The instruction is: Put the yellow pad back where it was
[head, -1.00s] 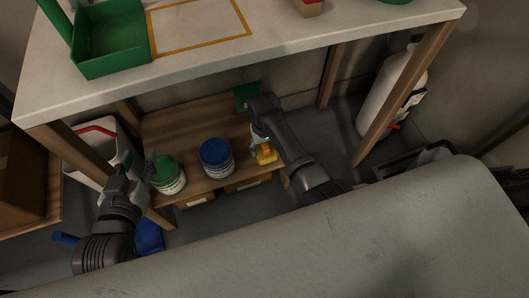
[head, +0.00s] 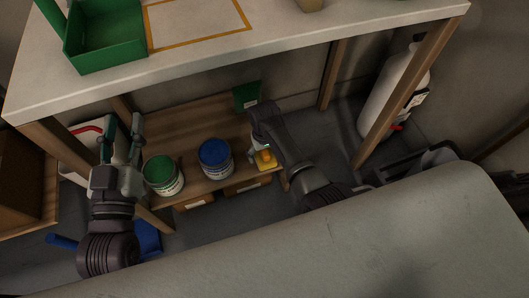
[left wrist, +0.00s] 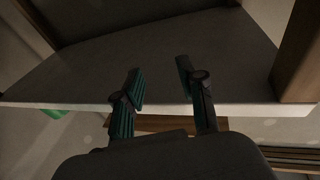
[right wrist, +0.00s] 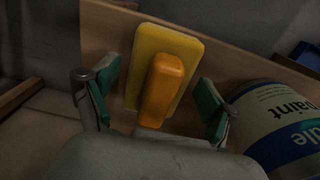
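The yellow pad (head: 267,161) with an orange handle (right wrist: 163,90) is on the low wooden shelf (head: 190,120) near its front right corner. In the right wrist view the pad (right wrist: 184,52) lies between and beyond the fingertips. My right gripper (right wrist: 158,95) is open, one finger on each side of the handle, with gaps visible. In the head view my right arm partly hides the pad. My left gripper (head: 122,125) is open and empty at the shelf's left end. Its spread fingers (left wrist: 161,85) show in the left wrist view below the tabletop.
A green-lidded can (head: 162,172) and a blue-lidded paint can (head: 215,158) stand left of the pad. A green box (head: 105,45) stands on the tabletop above, beside an orange outlined rectangle (head: 196,22). A table leg (head: 395,95) and white cylinder (head: 385,90) are at right.

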